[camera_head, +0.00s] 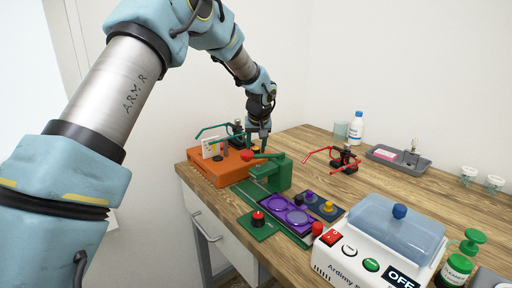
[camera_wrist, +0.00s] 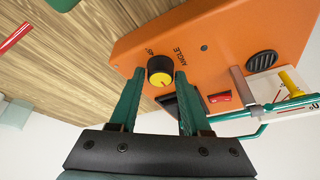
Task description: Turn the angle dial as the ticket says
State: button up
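The orange device (camera_head: 222,172) stands at the table's left end. In the wrist view its face (camera_wrist: 225,50) carries the angle dial (camera_wrist: 158,66), a round black knob with a yellow cap, beside the printed word "ANGLE" and what looks like "45°". My gripper (camera_wrist: 159,78) is open, its two green fingers on either side of the dial in that view; I cannot tell whether they touch it. In the head view my gripper (camera_head: 262,145) points down at the device. A white card (camera_head: 212,147), probably the ticket, stands on the device; its writing is cut off in the wrist view (camera_wrist: 268,86) and unreadable.

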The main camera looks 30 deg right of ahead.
grip_shut()
jog(key=shift+m, duration=0.4)
jog(key=m, duration=0.2)
jog(key=m+g+h+p, duration=0.1)
jog(key=shift+w+a+r+m+h, duration=0.1)
jog(key=shift+a+m+h, duration=0.05)
jog(key=shift+m+h, duration=0.2)
jog(key=shift+m+g+h+p, duration=0.35)
jog(key=shift+m+p, duration=0.25)
jog(key=shift+m, duration=0.7)
jog(key=shift+m+g+h+p, duration=0.2)
jog(key=shift+m+g+p, duration=0.3)
jog(key=shift+m, duration=0.75)
jog(key=shift+o, duration=2.1)
grip_release()
